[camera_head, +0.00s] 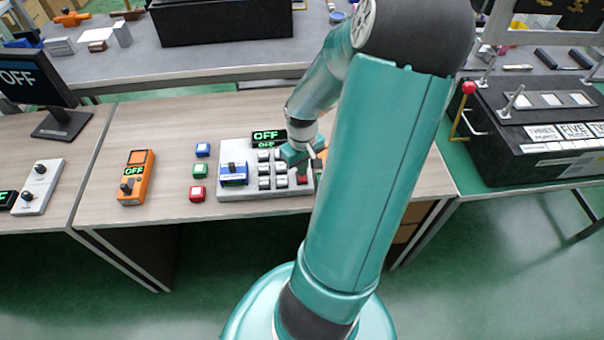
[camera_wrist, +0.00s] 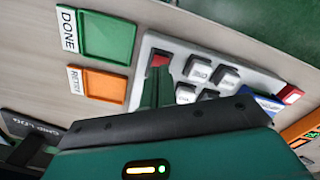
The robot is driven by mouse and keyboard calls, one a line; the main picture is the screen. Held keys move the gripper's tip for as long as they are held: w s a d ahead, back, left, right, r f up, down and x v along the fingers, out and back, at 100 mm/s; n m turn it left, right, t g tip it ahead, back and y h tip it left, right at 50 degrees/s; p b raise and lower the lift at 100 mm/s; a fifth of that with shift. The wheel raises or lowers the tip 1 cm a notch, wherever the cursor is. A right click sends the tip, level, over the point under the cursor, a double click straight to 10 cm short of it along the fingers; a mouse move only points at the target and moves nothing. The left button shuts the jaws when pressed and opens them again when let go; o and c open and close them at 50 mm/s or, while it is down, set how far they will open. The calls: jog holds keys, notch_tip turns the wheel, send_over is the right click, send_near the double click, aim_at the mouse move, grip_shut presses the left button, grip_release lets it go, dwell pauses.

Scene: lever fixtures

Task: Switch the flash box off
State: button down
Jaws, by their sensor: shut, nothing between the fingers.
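No label reading flash box is legible. A grey panel (camera_head: 250,190) on the wooden table has several pale keys, a blue module with a black knob (camera_head: 234,171), and a red key (camera_head: 302,180). A small display (camera_head: 269,135) at its back reads OFF in green. My gripper (camera_head: 300,168) is shut and empty over the panel's right side, close to the red key. In the wrist view the teal fingers (camera_wrist: 156,88) are beside the red key (camera_wrist: 159,59); I cannot tell whether they touch it. My arm hides the table right of the panel.
Blue (camera_head: 203,150), green (camera_head: 200,171) and red (camera_head: 198,193) buttons stand left of the panel. An orange box (camera_head: 136,178) shows OFF. Green DONE (camera_wrist: 106,38) and orange RETRY (camera_wrist: 104,86) trays show in the wrist view. A monitor (camera_head: 35,80) reads OFF.

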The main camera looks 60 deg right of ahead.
notch_tip(320, 180, up, 5)
jog(key=shift+r, duration=0.1)
dwell(0.6)
dwell(0.4)
